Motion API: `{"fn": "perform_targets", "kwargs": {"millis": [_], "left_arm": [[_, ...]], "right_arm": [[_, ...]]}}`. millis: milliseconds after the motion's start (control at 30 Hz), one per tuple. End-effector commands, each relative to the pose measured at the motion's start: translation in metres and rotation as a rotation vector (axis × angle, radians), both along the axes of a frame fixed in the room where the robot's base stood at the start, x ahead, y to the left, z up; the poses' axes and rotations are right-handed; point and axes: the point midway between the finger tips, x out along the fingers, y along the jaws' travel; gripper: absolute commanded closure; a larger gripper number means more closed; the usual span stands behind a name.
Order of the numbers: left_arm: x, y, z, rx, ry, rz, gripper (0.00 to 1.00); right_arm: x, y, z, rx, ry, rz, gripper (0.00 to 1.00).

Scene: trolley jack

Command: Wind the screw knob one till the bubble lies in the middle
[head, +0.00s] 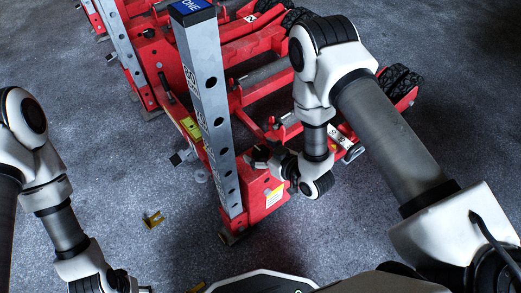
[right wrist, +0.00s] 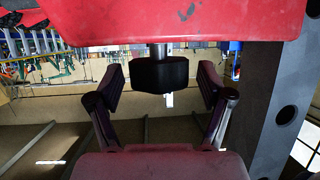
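The red trolley jack (head: 265,190) has a grey upright post (head: 207,110) with a blue top label reading ONE (head: 190,8). A small yellow-green part, possibly the level (head: 190,127), sits left of the post; no bubble can be made out. In the right wrist view a black knob (right wrist: 160,75) hangs on a metal stem from the red body. My right gripper (head: 262,156) is open, its fingers on either side of the knob with gaps. The knob is hidden in the head view. My left gripper (head: 124,283) is low at the left, fingers unclear.
More red frames with grey posts (head: 116,45) stand behind and to the left. Black wheels (head: 398,82) show at the right. A yellow bracket (head: 153,219) lies on the grey floor. The post (right wrist: 285,95) stands close beside my right gripper.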

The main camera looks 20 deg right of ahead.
Motion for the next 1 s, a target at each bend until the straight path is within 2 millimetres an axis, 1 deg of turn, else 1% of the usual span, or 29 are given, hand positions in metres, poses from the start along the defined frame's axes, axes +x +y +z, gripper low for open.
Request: {"fn": "perform_targets", "kwargs": {"millis": [200, 300, 367, 467, 600, 700, 833, 1000], "left_arm": [[0.000, 0.000, 0.000, 0.000, 0.000, 0.000, 0.46], [0.000, 0.000, 0.000, 0.000, 0.000, 0.000, 0.46], [0.000, 0.000, 0.000, 0.000, 0.000, 0.000, 0.46], [0.000, 0.000, 0.000, 0.000, 0.000, 0.000, 0.46], [0.000, 0.000, 0.000, 0.000, 0.000, 0.000, 0.46], [0.000, 0.000, 0.000, 0.000, 0.000, 0.000, 0.46], [0.000, 0.000, 0.000, 0.000, 0.000, 0.000, 0.46], [0.000, 0.000, 0.000, 0.000, 0.000, 0.000, 0.46]], "right_arm": [[0.000, 0.000, 0.000, 0.000, 0.000, 0.000, 0.21], [-0.006, -0.004, 0.003, 0.000, 0.001, 0.000, 0.21], [-0.014, -0.008, 0.006, 0.000, 0.002, -0.002, 0.21], [-0.033, -0.017, 0.015, 0.002, 0.004, -0.005, 0.21], [-0.064, -0.032, 0.029, 0.003, 0.006, -0.006, 0.21], [-0.083, -0.040, 0.037, 0.002, 0.004, -0.006, 0.21], [-0.097, -0.047, 0.044, 0.001, 0.003, -0.003, 0.21], [-0.101, -0.047, 0.046, 0.000, 0.000, 0.001, 0.21]]}}
